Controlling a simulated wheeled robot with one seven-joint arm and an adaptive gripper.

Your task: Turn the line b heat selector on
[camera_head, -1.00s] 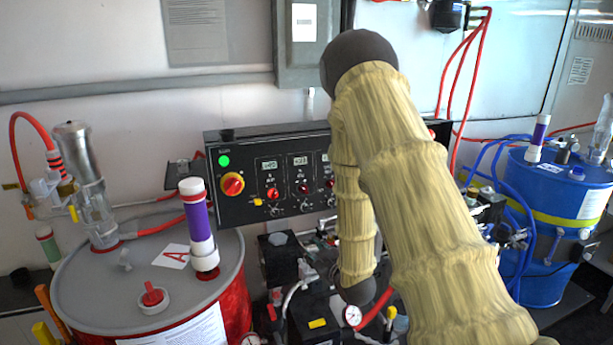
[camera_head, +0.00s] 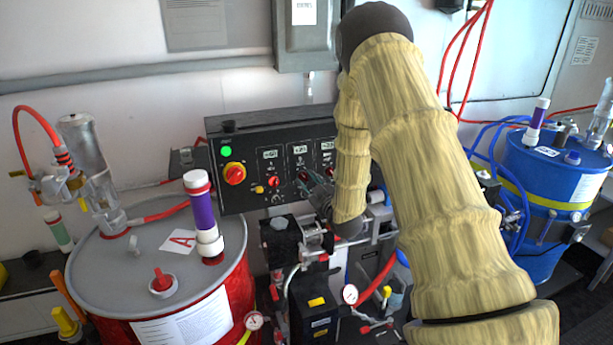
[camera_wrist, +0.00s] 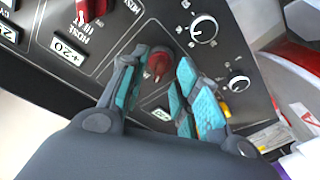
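The black control panel (camera_head: 246,203) carries a row of red selector knobs below small displays. In the wrist view a red selector knob (camera_wrist: 158,62) sits between the teal-padded fingertips of my gripper (camera_wrist: 158,78). The fingers are apart, one on each side of the knob, and a gap shows on the right side; I cannot tell whether the left finger touches it. The label by this knob is mostly hidden. In the head view my gripper (camera_head: 307,188) is at the panel's middle column, and my forearm hides the panel's right part.
In the wrist view another red knob (camera_wrist: 90,10) marked HOSE and two black dials (camera_wrist: 203,29) are close by. A red drum (camera_head: 212,314) stands left, a blue drum (camera_head: 540,272) right. Pumps and hoses fill the space below the panel.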

